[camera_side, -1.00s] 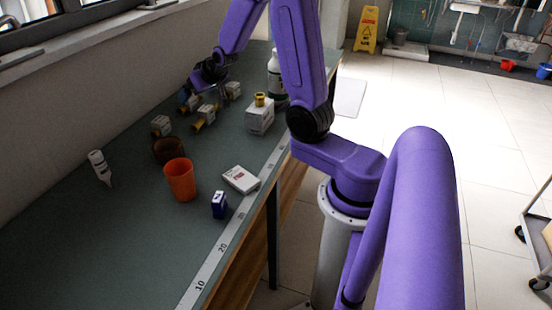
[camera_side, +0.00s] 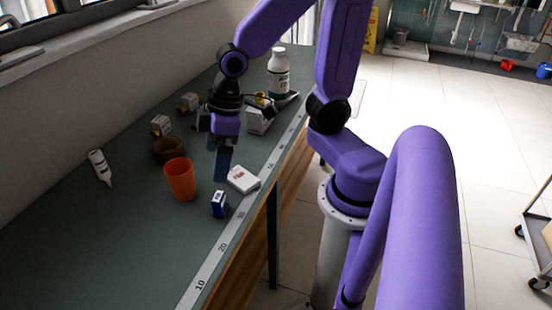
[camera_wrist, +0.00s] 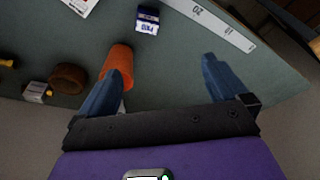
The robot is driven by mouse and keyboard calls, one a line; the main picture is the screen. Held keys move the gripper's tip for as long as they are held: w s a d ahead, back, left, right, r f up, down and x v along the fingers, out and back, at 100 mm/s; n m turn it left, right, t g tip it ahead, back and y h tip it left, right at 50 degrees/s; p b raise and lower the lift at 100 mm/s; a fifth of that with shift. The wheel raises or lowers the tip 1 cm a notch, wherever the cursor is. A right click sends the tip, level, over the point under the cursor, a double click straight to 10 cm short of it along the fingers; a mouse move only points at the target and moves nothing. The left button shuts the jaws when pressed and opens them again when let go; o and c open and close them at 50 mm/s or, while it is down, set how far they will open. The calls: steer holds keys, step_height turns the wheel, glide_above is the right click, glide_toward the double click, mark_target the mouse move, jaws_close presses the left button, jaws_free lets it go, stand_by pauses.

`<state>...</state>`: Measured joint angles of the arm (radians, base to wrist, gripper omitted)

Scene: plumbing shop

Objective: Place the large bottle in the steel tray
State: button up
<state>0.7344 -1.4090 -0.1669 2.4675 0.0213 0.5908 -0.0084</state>
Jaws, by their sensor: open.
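The large bottle (camera_side: 278,73), white with a green and white label, stands upright at the far end of the bench in the side view. It is out of the wrist view. My gripper (camera_side: 216,160) points down over the middle of the bench, well nearer the camera than the bottle. In the wrist view my gripper (camera_wrist: 160,88) is open, its two blue fingers wide apart with nothing held between them.
An orange cup (camera_side: 180,180), brown ring-shaped piece (camera_side: 168,150), blue box (camera_side: 219,204) and white flat box (camera_side: 243,180) lie near my gripper. White boxes with yellow parts (camera_side: 258,118) stand farther back. A small white bottle (camera_side: 99,167) is at left. The bench's near left is clear.

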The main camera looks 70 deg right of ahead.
steer(key=s+d+r+n+g+h, duration=0.1)
steer(key=s+n, duration=0.4)
steer(key=s, duration=0.7)
steer(key=shift+s+g, duration=0.3)
steer(key=shift+g, duration=0.2)
